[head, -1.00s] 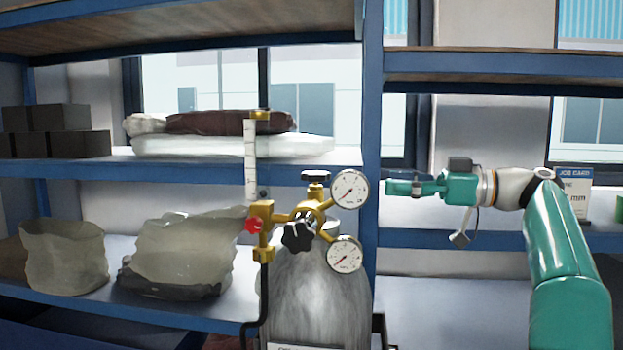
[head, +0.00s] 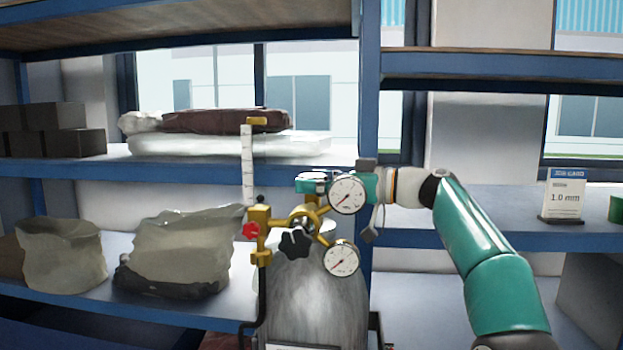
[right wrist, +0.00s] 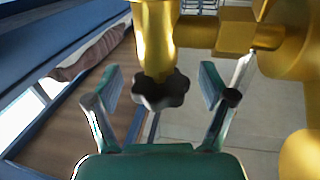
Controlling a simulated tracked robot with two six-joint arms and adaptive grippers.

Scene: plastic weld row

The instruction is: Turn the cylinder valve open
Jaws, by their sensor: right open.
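The grey gas cylinder (head: 312,300) stands upright in front of the shelves with a brass valve and regulator (head: 262,230) on top. In the right wrist view, a black lobed knob (right wrist: 160,88) sits at the end of a brass stem, between the two fingers of my right gripper (right wrist: 160,85), with gaps on both sides. In the head view my right gripper (head: 308,183) is at the top of the valve, reaching in from the right behind the upper gauge (head: 346,195). It hides the top knob there. My left gripper is not in view.
A lower gauge (head: 341,259), a black front knob (head: 294,243), a red knob (head: 250,230) and a flow tube (head: 248,165) crowd the regulator. Bags (head: 180,250) fill the left shelf. A job card (head: 565,195) stands on the right shelf.

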